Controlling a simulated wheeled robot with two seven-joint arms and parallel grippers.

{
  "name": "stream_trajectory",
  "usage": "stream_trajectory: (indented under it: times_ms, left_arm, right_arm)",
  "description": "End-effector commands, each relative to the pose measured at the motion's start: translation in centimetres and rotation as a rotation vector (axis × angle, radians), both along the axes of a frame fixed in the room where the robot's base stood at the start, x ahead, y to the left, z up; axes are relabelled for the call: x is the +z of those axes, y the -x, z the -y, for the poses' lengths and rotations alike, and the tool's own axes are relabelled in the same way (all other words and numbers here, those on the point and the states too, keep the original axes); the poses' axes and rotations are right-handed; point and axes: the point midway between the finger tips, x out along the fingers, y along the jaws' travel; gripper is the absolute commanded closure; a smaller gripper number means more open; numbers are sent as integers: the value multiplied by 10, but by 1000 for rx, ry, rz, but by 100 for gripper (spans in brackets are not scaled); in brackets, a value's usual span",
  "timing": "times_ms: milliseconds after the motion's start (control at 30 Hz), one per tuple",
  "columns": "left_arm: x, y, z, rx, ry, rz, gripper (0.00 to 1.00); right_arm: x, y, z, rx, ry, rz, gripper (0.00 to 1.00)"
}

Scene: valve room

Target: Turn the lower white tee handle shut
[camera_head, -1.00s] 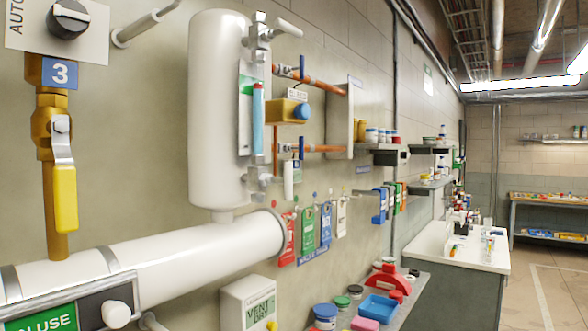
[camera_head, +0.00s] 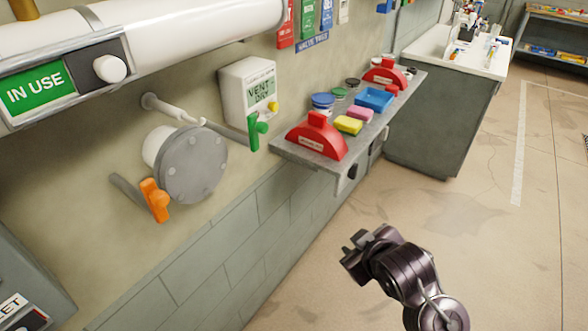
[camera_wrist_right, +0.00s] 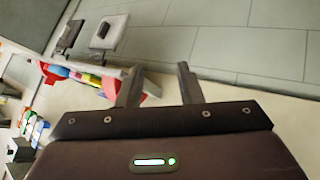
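No white tee handle can be made out in the current head view. The white gauge column with its valves is above the picture now. My right gripper (camera_head: 353,245) is over open floor at the lower right of the head view, away from the wall and pipes. In the right wrist view its two fingers (camera_wrist_right: 160,84) stand apart with nothing between them. My left gripper is not in view.
A green handle (camera_head: 257,131) and an orange handle (camera_head: 154,201) flank a grey flange (camera_head: 192,165). The wall shelf (camera_head: 311,160) holds red holders and colored items. A white VENT DRY box (camera_head: 249,92) is above it. The floor (camera_head: 470,240) is clear.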

Motion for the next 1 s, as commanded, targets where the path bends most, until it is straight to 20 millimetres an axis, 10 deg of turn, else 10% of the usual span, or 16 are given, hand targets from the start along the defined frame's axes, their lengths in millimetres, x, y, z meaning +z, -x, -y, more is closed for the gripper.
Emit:
stream_trajectory:
  times_ms: [300,600,1000]
  left_arm:
    - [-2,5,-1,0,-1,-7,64]
    - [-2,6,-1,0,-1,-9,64]
    - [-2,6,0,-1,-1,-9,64]
  right_arm:
    - [191,-72,-78,487,393,673,67]
    - [325,-83,-131,850,906,1188,67]
    - [465,-60,-121,1153,1677,1574,67]
